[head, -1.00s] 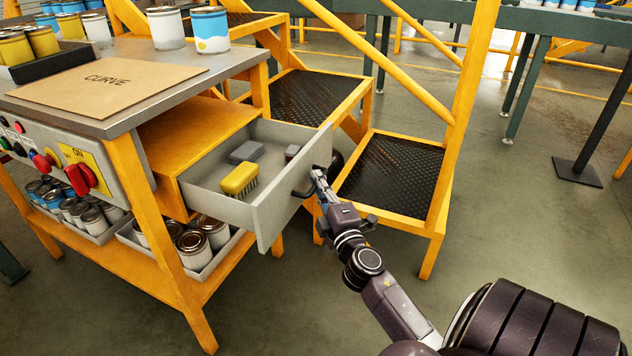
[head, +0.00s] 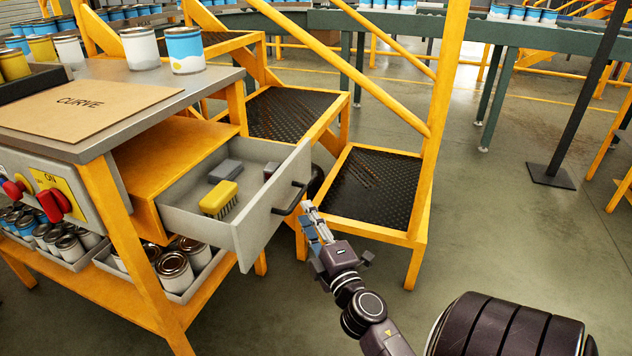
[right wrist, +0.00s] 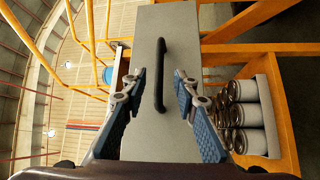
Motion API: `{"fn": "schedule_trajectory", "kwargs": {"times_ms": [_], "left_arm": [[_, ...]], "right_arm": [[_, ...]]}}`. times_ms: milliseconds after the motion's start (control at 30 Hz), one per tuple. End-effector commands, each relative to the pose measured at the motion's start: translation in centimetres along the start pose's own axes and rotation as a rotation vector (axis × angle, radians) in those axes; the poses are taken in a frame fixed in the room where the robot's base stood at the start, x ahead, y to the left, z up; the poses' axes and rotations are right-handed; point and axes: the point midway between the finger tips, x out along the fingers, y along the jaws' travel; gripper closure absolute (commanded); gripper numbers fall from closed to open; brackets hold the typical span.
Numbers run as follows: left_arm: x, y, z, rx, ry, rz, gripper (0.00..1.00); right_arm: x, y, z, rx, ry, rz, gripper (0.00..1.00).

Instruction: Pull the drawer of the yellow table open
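The grey drawer (head: 262,218) of the yellow table (head: 122,222) stands pulled out, with its inside showing. A yellow brush (head: 219,198) and a grey block (head: 225,171) lie in it. The dark bar handle (head: 290,198) is on the drawer's front. My right gripper (head: 309,208) is just off the handle, on the outer side of the front. In the right wrist view its fingers (right wrist: 160,88) are spread, with the handle (right wrist: 160,75) seen between them and ahead of them. It holds nothing. My left gripper is not in view.
Yellow steps with black treads (head: 372,188) stand close behind the drawer and my right gripper. Cans (head: 176,270) sit in trays on the table's lower shelf. A red switch (head: 55,204) is on the table's front panel.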

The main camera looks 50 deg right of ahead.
Motion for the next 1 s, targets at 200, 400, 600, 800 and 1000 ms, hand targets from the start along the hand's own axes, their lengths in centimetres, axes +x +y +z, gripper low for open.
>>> {"fn": "schedule_trajectory", "kwargs": {"times_ms": [200, 400, 600, 800, 1000], "left_arm": [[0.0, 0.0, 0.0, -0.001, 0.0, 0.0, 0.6], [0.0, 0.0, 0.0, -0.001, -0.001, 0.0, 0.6], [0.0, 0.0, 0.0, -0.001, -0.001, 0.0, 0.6], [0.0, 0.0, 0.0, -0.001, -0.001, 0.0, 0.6], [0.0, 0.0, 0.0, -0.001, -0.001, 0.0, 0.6]], "right_arm": [[-3.2, -0.1, 0.1, 0.003, -0.004, -0.002, 0.73], [-4.8, -0.1, 0.0, 0.002, -0.001, -0.001, 0.73], [-5.2, 0.0, 0.0, 0.0, -0.001, 0.0, 0.73], [-5.2, 0.0, 0.0, 0.0, 0.0, 0.0, 0.73], [-5.2, 0.0, 0.0, 0.0, 0.0, 0.0, 0.73]]}}
